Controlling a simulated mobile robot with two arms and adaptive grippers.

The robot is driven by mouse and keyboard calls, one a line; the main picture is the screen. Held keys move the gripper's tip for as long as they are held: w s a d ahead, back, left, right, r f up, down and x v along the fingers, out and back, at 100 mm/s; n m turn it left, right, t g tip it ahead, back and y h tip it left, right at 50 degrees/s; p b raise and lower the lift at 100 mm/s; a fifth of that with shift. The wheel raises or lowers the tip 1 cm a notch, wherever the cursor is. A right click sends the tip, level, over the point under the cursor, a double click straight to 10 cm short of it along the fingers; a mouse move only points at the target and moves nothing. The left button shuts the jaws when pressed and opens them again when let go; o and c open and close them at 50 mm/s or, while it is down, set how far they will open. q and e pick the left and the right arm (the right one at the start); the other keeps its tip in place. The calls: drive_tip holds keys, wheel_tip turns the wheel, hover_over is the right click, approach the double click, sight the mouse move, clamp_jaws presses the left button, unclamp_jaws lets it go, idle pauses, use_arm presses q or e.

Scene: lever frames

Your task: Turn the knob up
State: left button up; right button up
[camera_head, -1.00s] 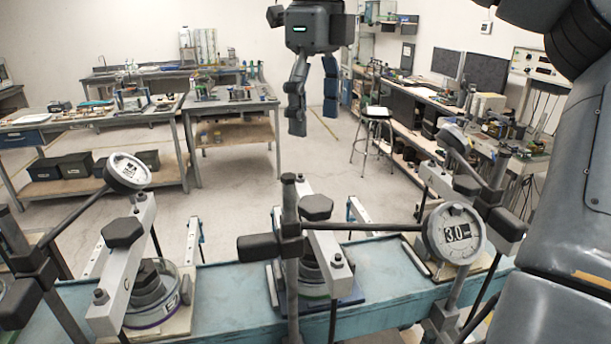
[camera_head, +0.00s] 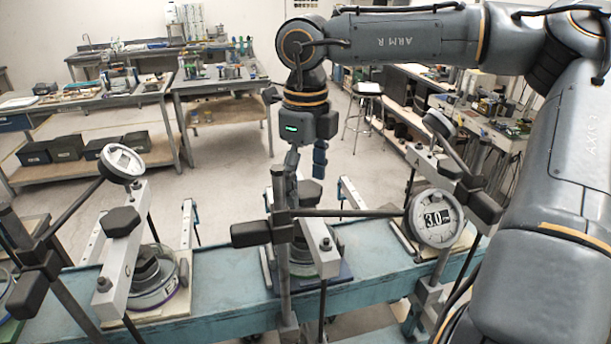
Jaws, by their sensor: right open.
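My right gripper (camera_head: 306,166) hangs from my arm near the middle of the head view, fingers pointing down and apart, nothing seen between them. It is over or behind the middle fixture; the exact gap is unclear. The post partly hides the fixture's top. The left fixture has a black knob (camera_head: 122,222) on a grey bar. Which knob is the task's cannot be told. My left gripper is out of view.
The fixtures stand on a blue bench (camera_head: 220,292) along the front. A second dial gauge (camera_head: 122,163) is at the left. Behind is open floor (camera_head: 225,165), with workbenches at the back left, a stool (camera_head: 362,105) and benches at the right.

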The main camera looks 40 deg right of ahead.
drive_tip(key=c, duration=1.2)
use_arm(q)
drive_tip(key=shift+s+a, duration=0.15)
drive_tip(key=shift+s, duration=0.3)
use_arm(e)
drive_tip(key=shift+o, duration=0.2)
